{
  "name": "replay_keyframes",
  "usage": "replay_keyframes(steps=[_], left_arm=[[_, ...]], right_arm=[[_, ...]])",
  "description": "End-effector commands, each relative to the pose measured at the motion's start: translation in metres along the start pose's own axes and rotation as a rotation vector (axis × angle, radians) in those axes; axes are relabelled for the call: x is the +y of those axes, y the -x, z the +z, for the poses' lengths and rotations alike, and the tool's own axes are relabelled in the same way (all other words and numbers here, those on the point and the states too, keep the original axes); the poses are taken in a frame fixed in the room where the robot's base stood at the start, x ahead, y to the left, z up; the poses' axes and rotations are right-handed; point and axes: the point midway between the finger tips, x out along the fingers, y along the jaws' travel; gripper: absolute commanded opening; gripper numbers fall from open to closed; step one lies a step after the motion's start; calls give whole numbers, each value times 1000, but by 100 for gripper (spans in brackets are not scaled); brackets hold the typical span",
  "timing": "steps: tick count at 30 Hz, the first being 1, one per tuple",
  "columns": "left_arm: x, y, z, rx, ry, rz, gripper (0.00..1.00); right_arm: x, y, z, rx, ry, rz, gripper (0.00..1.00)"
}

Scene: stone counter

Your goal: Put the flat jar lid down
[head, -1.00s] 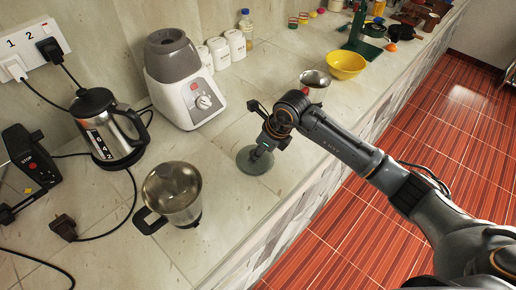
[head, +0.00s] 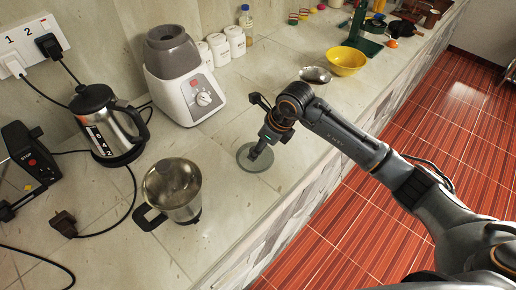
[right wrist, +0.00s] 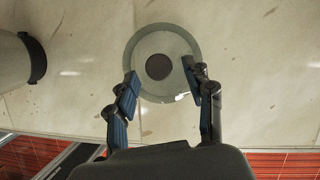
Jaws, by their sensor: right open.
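The flat jar lid (head: 247,163) is a round, greyish-green disc. It lies flat on the stone counter, right of the steel mixer jar (head: 172,190) in the head view. In the right wrist view the lid (right wrist: 160,44) shows a dark round knob in its middle. My right gripper (head: 254,154) is just above the lid. My left gripper is in neither view.
A white mixer base (head: 190,92) and an electric kettle (head: 108,125) stand toward the wall. A steel bowl (head: 315,76) and a yellow bowl (head: 346,61) are farther along the counter. The counter's front edge is close to the lid. Cables lie at the left.

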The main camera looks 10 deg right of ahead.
Motion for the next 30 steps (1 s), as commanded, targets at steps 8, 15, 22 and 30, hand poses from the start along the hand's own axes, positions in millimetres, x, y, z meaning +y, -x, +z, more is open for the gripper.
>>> replay_keyframes(steps=[8,15,22,30], left_arm=[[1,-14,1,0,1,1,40],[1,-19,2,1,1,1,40],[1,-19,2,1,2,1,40],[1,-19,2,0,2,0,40]], right_arm=[[-1,60,0,-3,3,-5,52],[0,96,-1,-1,2,-2,52],[0,104,-1,1,1,0,52],[0,104,-1,1,1,0,52]])
